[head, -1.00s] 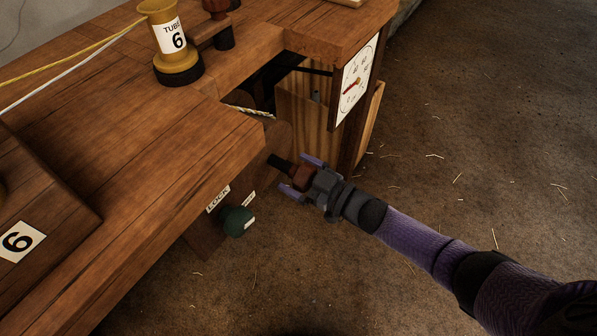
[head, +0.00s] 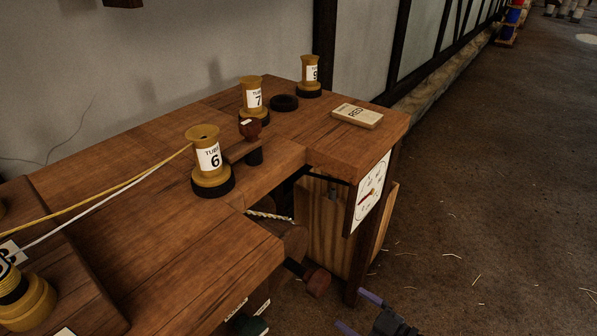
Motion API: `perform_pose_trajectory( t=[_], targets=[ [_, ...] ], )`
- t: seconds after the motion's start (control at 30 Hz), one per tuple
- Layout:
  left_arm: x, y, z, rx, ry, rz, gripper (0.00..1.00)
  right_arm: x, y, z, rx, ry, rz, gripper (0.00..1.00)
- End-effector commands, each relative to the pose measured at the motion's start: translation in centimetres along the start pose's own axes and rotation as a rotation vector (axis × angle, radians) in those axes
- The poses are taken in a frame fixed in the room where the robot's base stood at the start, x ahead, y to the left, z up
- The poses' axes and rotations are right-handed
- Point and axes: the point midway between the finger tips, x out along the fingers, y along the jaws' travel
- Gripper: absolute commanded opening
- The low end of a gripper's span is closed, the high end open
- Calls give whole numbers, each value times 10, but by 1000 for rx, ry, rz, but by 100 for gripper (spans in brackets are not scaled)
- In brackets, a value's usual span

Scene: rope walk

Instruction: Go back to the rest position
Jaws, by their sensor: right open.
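My right gripper (head: 358,312) is at the bottom edge of the head view, partly cut off. Its two purple fingers are spread, with nothing between them. It is apart from the red-brown crank handle (head: 318,283), below and to the right of it. The handle sticks out from under the wooden bench (head: 160,260). My left gripper is not in view.
Tubes marked 6 (head: 211,165), 7 (head: 251,98) and 9 (head: 310,75) stand on the bench. Floor (head: 490,190) at right is open.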

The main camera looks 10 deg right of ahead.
Motion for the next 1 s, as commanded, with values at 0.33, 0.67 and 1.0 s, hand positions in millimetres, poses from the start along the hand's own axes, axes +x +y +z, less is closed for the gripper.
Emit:
perform_pose_trajectory(
  t=[0.33,0.67,1.0],
  targets=[
    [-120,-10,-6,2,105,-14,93,-240,-142,93,263,-1221,270,100],
    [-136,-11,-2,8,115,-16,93,-335,-226,81,387,-1595,194,100],
    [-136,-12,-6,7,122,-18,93,-334,-224,82,385,-1591,195,100]
  ],
)
